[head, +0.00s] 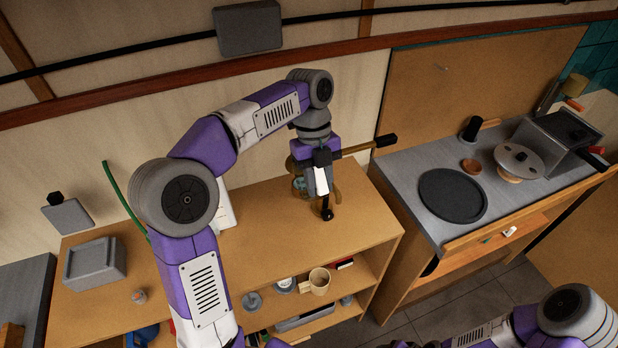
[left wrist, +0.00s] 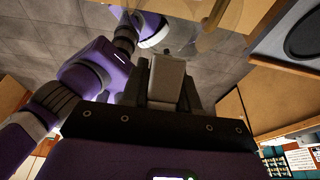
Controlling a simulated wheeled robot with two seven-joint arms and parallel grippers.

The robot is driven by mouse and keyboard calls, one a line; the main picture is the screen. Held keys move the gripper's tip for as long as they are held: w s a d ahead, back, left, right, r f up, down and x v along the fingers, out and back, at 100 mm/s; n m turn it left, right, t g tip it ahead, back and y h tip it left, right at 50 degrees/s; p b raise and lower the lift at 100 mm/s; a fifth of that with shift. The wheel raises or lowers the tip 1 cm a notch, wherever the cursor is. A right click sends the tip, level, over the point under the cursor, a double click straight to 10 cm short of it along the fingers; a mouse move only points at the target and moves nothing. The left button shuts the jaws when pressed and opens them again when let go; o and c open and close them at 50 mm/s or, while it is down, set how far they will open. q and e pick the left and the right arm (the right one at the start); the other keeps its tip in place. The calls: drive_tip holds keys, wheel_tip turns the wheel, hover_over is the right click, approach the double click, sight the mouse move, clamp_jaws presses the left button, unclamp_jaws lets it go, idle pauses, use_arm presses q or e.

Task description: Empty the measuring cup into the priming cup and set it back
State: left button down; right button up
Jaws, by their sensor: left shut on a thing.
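My left gripper (head: 321,186) points down over the wooden counter top, right beside a brass pump-like fitting (head: 337,196) with a black-tipped lever (head: 385,141). The gripper hides much of this fitting, and I cannot make out the priming cup on it. In the left wrist view the gripper (left wrist: 165,70) is shut, with a clear, glassy shape (left wrist: 195,14) just beyond its fingers. This seems to be the measuring cup, but its outline and contents are unclear. My right gripper is out of view.
A grey box (head: 95,262) stands on the counter's left end. A beige mug (head: 318,282) is on the shelf below. The counter's front middle is clear.

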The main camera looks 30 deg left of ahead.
sight(318, 199)
use_arm(q)
drive_tip(key=f+t+y+b, duration=0.1)
drive_tip(key=b, duration=0.2)
drive_tip(key=f+t+y+b, duration=0.2)
drive_tip(key=b, duration=0.2)
drive_tip(key=shift+s+d+f, duration=0.15)
drive_tip(key=shift+d, duration=0.05)
drive_tip(key=shift+y, duration=0.4)
drive_tip(key=b, duration=0.1)
drive_tip(key=f+t+y+b, duration=0.1)
drive_tip(key=shift+a+f+b, duration=0.15)
drive_tip(key=shift+f+b, duration=0.1)
drive_tip(key=shift+b, duration=0.05)
drive_tip(key=shift+w+f+t+y+b, duration=0.2)
drive_tip(key=shift+t+y+b, duration=0.2)
drive_tip(key=shift+b, duration=0.05)
drive_tip(key=shift+a+r, duration=0.1)
